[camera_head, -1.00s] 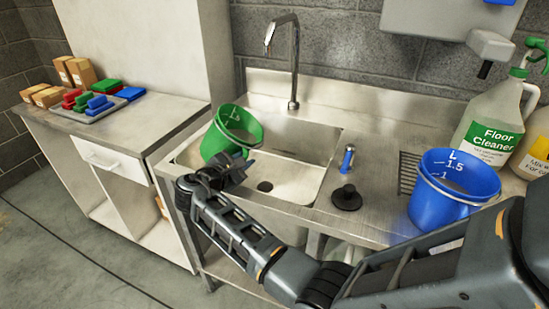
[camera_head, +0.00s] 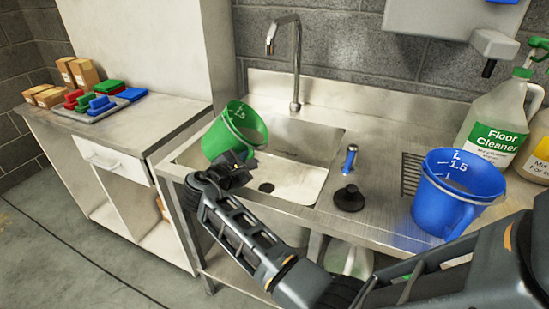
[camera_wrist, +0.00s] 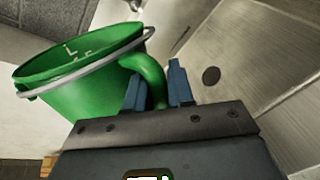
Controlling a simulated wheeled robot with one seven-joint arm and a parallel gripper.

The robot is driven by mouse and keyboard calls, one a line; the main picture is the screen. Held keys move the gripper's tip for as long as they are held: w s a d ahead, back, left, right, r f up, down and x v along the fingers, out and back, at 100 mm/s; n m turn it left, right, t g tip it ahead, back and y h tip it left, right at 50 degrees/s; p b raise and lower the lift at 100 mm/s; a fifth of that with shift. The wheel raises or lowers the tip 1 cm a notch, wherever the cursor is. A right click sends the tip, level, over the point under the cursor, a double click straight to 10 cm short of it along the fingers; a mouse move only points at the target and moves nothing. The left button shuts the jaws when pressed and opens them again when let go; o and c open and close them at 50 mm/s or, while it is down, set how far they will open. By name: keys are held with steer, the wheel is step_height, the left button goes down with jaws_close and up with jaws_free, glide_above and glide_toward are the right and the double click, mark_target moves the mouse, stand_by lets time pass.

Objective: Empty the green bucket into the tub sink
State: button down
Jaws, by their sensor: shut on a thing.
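The green bucket (camera_head: 231,130) is held tilted over the left part of the tub sink (camera_head: 300,183), its mouth facing up and to the right. White volume marks show inside its rim. My gripper (camera_head: 243,162) is shut on the bucket's handle. In the wrist view the green bucket (camera_wrist: 90,80) is at the left, and my gripper's blue fingers (camera_wrist: 158,88) close around its handle. The sink's drain hole shows in both views, and the basin floor I can see looks bare. I cannot tell what is inside the bucket.
A blue bucket (camera_head: 447,200) stands on the counter to the right. A plunger-like black stopper (camera_head: 349,198) sits beside the basin. The faucet (camera_head: 291,62) rises behind the basin. Floor cleaner (camera_head: 497,135) stands at the far right. A cabinet with a tray (camera_head: 100,112) is at left.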

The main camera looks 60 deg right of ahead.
steer(key=shift+w+a+f+m+t+y+b, duration=0.15)
steer(key=shift+f+m+t+b, duration=0.25)
steer(key=shift+b, duration=0.9)
steer(key=shift+d+f+m+t+y+b, duration=0.15)
steer(key=shift+m+b, duration=0.45)
steer(key=shift+b, duration=0.7)
steer(key=shift+a+f, duration=0.1)
steer(key=shift+f, duration=0.15)
